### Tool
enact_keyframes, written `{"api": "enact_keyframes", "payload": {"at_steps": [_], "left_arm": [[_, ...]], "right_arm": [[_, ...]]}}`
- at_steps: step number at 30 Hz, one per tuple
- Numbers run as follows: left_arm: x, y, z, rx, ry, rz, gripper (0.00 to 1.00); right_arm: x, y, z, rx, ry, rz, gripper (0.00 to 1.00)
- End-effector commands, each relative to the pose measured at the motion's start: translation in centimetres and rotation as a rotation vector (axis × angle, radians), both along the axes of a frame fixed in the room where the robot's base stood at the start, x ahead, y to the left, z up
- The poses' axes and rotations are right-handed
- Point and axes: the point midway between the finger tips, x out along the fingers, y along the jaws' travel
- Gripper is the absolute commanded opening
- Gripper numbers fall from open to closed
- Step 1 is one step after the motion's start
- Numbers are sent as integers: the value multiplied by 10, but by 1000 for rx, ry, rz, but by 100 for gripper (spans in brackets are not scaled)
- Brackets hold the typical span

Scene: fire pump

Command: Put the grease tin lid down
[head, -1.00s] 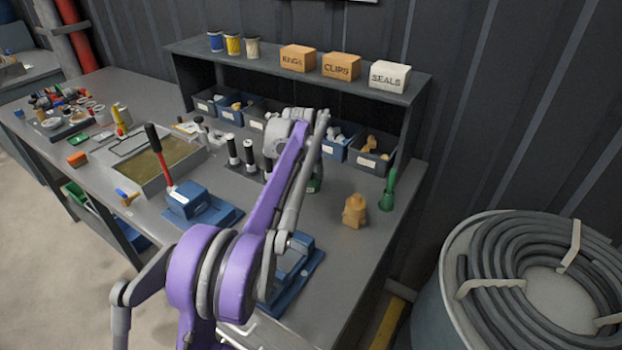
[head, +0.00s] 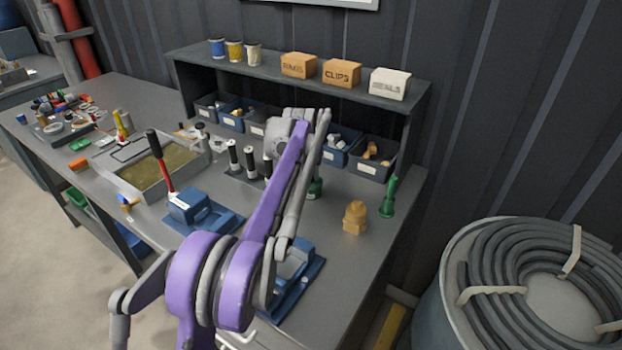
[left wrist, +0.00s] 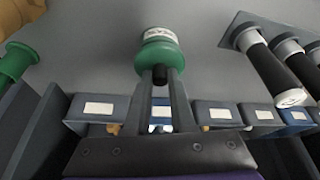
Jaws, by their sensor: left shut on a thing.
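The grease tin (left wrist: 159,36) is green with a white label and shows at the top middle of the left wrist view. The green lid (left wrist: 158,58) with a black knob (left wrist: 161,75) is at its near end. My left gripper (left wrist: 160,78) is shut on the knob. I cannot tell whether the lid rests on the tin or is just clear of it. In the head view, a small green part of the tin or lid (head: 315,188) shows beside my purple arm, which hides the gripper. My right gripper is not in view.
A tan fitting (head: 355,218) and a green funnel-like piece (head: 389,198) stand to the right on the bench. Black cylinders (head: 250,160) stand to the left. Labelled bins (head: 370,162) line the shelf behind. Bare bench lies around the tan fitting.

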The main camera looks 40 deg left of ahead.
Motion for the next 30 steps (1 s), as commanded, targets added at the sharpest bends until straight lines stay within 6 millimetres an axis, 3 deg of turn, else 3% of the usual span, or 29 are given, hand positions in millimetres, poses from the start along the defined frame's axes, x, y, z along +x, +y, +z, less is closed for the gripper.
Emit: {"api": "enact_keyframes", "payload": {"at_steps": [9,15,24,30], "left_arm": [[0,0,65,0,0,0,0],[-8,-9,85,-1,0,-1,0],[-62,-56,74,0,0,-2,0],[-89,-76,61,0,-1,-1,0]], "right_arm": [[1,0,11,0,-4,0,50],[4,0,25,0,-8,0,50],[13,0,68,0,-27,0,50],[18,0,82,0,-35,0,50]]}}
